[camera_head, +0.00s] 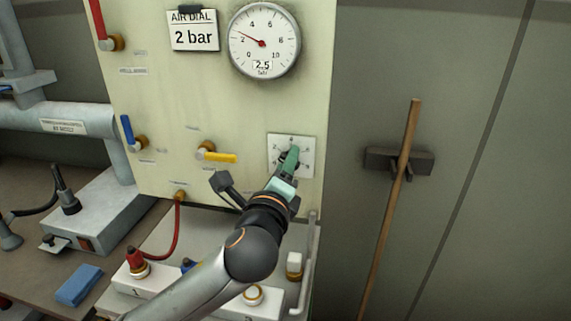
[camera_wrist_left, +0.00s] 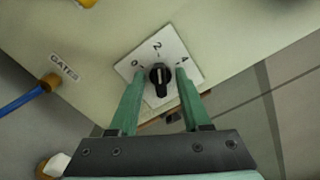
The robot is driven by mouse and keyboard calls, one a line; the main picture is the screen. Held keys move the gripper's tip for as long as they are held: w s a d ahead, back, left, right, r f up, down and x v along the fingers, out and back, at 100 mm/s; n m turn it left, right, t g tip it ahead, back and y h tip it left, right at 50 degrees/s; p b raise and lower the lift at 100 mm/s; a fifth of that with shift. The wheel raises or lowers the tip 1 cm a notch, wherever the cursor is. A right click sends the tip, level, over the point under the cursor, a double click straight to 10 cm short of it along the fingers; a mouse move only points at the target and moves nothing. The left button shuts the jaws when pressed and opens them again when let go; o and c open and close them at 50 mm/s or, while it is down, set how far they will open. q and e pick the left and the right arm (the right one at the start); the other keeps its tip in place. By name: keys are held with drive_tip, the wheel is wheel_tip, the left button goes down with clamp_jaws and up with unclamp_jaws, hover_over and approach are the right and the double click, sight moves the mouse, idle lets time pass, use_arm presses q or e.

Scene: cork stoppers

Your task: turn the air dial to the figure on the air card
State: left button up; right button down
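The air card (camera_head: 194,31) at the top of the pale panel reads "AIR DIAL 2 bar". The round gauge (camera_head: 264,41) right of it has a red needle between 2 and 4; its small window seems to read 2.5. The air dial is a black knob (camera_wrist_left: 159,78) on a white scale plate (camera_head: 280,142). In the left wrist view its pale line runs roughly toward the 2; the exact setting is hard to tell. My left gripper (camera_head: 291,156) is open, its green fingers on either side of the knob, with gaps showing. In the head view it hides the knob. My right gripper is out of view.
A yellow-handled valve (camera_head: 217,156) and a blue-handled valve (camera_head: 130,131) sit left on the panel. A red hose (camera_head: 176,232) hangs below. A bench with a blue block (camera_head: 79,285) is at left. A wooden pole (camera_head: 391,205) stands against the right wall.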

use_arm(q)
drive_tip(key=shift+s, duration=0.15)
drive_tip(key=s+a+b, duration=0.1)
drive_tip(key=s+a, duration=0.1)
drive_tip(key=s, duration=1)
drive_tip(key=shift+a, duration=0.2)
drive_tip(key=shift+s, duration=0.1)
